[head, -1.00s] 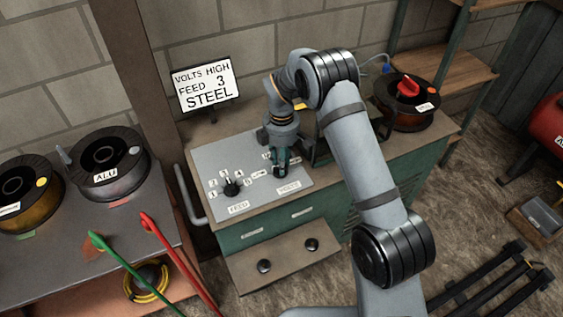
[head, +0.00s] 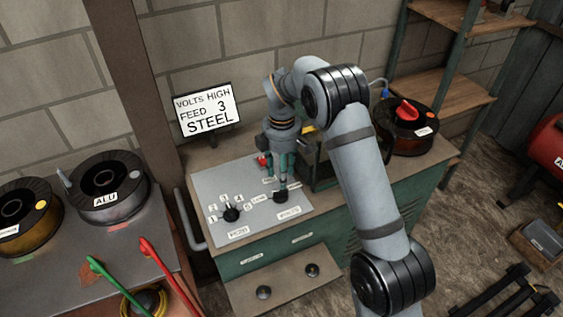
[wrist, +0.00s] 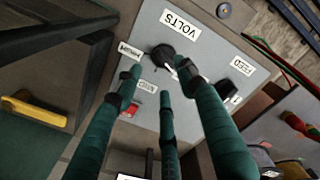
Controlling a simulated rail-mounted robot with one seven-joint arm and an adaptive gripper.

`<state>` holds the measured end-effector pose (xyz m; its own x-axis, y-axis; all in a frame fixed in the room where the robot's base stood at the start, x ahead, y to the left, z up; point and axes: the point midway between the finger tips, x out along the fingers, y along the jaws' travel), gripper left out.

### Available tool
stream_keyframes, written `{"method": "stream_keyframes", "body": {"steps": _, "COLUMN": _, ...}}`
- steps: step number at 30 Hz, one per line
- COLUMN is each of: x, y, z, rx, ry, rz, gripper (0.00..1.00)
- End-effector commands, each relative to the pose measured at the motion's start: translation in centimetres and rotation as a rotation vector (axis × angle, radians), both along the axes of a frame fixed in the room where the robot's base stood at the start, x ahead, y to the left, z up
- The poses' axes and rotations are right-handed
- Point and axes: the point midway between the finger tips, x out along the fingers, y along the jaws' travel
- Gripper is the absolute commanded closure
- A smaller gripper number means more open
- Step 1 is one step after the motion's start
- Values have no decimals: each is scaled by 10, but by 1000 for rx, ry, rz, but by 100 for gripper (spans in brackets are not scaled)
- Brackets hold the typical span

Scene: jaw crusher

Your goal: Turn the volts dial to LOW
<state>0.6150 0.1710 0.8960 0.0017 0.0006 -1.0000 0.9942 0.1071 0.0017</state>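The volts dial is a round black knob (head: 281,196) on the right part of the grey panel (head: 215,183); in the wrist view it (wrist: 163,55) sits beside the VOLTS label (wrist: 180,24). My gripper (head: 283,187) points down just above the dial. In the wrist view my gripper's (wrist: 160,74) fingers are spread, with the dial between and just past the left and right tips. I cannot tell if they touch it. A finger covers part of the dial's lower right, and its setting is not clear. Small white labels surround it, partly hidden.
The feed dial (head: 231,214) is to the left on the same panel. A red switch (head: 263,160) is behind the volts dial. A sign (head: 208,110) reads VOLTS HIGH, FEED 3, STEEL. A dark frame (head: 322,165) stands close to the gripper's right.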

Motion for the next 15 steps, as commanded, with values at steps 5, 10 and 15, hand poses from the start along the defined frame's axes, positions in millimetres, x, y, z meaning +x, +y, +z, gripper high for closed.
{"method": "stream_keyframes", "body": {"steps": 5, "x": 0, "y": 1, "z": 33, "rx": 1, "ry": -2, "rz": 2, "gripper": 60}}
{"method": "stream_keyframes", "body": {"steps": 10, "x": 0, "y": 0, "z": 48, "rx": 0, "ry": 0, "rz": 1, "gripper": 60}}
{"method": "stream_keyframes", "body": {"steps": 15, "x": -1, "y": 0, "z": 50, "rx": 0, "ry": 1, "rz": 2, "gripper": 60}}
